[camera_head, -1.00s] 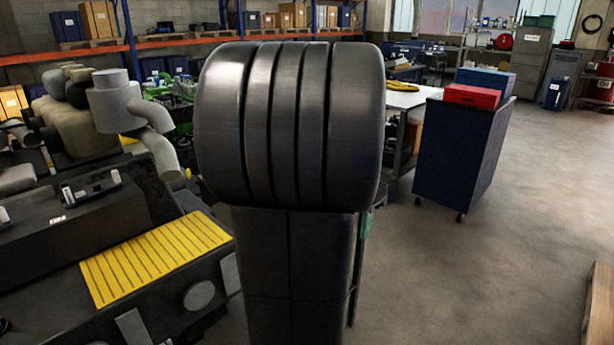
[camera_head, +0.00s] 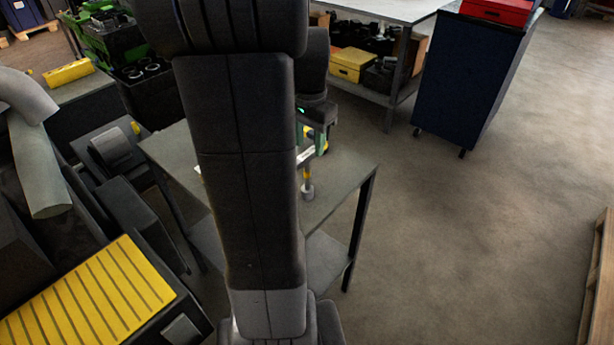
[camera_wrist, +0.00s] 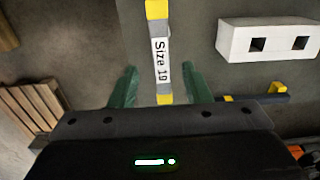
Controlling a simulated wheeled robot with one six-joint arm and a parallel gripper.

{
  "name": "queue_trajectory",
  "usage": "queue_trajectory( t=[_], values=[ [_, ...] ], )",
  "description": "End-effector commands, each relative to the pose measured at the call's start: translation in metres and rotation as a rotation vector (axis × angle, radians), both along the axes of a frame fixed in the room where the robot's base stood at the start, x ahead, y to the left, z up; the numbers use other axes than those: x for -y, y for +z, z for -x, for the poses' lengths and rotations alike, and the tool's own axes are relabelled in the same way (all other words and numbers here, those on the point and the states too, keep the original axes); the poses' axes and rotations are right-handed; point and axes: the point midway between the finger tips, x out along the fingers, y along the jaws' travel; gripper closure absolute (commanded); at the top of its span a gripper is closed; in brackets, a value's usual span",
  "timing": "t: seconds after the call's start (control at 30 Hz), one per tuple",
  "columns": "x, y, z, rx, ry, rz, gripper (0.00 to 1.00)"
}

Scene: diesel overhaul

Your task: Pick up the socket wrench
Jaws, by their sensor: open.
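The socket wrench (camera_wrist: 160,60) shows in the wrist view as a grey bar with yellow bands and a white label reading "Size 19". It runs down the picture between the two green fingers of my gripper (camera_wrist: 160,72), which are open with a gap on each side of it. In the head view, the wrench (camera_head: 307,190) shows at the small grey table (camera_head: 345,170), just right of my arm. My gripper (camera_head: 318,140) is above it there, partly hidden by my arm. I cannot tell the height between fingers and wrench.
A white block with two square holes (camera_wrist: 268,40) and a blue bar with a yellow end (camera_wrist: 262,98) lie right of the wrench in the wrist view. A wooden pallet (camera_wrist: 30,108) shows at left. In the head view, a dark blue cabinet (camera_head: 465,80) stands behind clear floor.

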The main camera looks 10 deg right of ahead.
Motion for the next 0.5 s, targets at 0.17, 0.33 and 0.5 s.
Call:
queue_trajectory(
  t=[0.17,0.33,0.5],
  values=[
    [0.0,-0.016,0.0,0.0,0.0,0.0,0.56],
    [-0.002,-0.033,0.002,-0.005,0.001,-0.001,0.56],
    [-0.004,-0.059,0.003,-0.003,0.0,0.0,0.56]
  ],
)
